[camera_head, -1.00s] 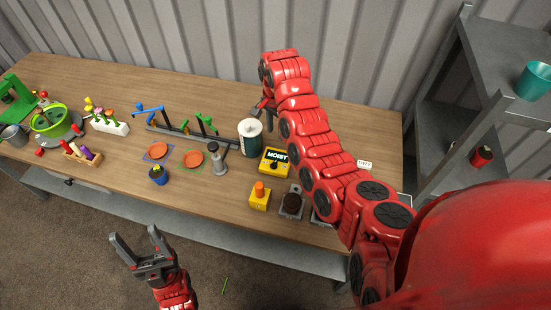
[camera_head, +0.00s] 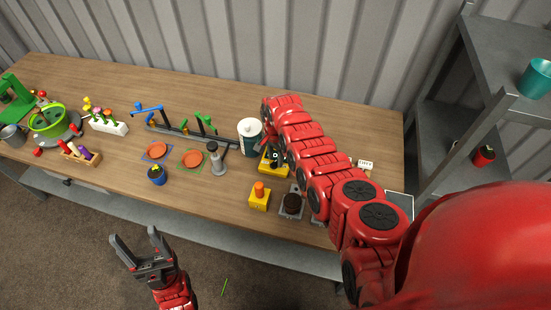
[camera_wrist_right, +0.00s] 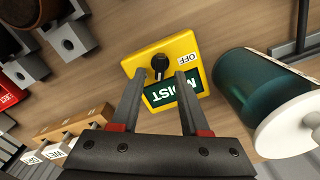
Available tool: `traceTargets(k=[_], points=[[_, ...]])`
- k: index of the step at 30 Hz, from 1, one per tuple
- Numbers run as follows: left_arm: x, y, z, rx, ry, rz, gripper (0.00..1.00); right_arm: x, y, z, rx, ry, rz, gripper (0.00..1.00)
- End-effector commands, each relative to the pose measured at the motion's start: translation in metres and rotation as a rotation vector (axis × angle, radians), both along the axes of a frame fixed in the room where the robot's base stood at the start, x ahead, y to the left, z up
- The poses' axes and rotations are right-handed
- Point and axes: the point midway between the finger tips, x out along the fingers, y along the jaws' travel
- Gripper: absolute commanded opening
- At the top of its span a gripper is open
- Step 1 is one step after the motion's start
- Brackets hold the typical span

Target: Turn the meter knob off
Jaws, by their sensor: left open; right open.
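The yellow meter (camera_wrist_right: 178,52) lies on the table with a black knob (camera_wrist_right: 160,65) on its face. Its dark green display (camera_wrist_right: 172,93) reads MOIST, upside down in the right wrist view, and a small OFF label (camera_wrist_right: 187,58) sits beside the knob. In the head view the meter (camera_head: 264,165) is partly hidden by my right arm. My right gripper (camera_wrist_right: 158,82) is open over the meter, its fingers on either side of the display and pointing toward the knob; contact cannot be told. My left gripper (camera_head: 141,243) is open and empty in front of the table.
A dark green canister with a white lid (camera_head: 250,138) stands close beside the meter. A yellow block with an orange knob (camera_head: 260,196) and a dark round item on a grey stand (camera_head: 292,205) are in front. A grey shelf (camera_head: 500,60) stands at the right.

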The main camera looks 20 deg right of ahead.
Motion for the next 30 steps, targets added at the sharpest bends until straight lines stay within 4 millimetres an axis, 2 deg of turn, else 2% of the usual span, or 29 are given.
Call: traceTargets(k=[15, 21, 23, 30], points=[[0.0, 0.0, -0.0018, 0.0, 0.0, 0.0, 0.66, 0.0001, -0.0002, -0.0078, 0.001, -0.002, -0.002, 0.45], [0.0, 0.0, -0.0017, 0.0, 0.0, 0.0, 0.66, -0.0001, -0.0002, -0.0078, 0.001, -0.002, -0.002, 0.09], [0.0, 0.0, -0.0017, 0.0, 0.0, 0.0, 0.66, -0.0001, -0.0002, -0.0078, 0.001, -0.002, -0.002, 0.0], [0.0, 0.0, -0.0017, 0.0, 0.0, 0.0, 0.66, -0.0001, -0.0001, -0.0078, 0.001, -0.002, -0.002, 0.0]])
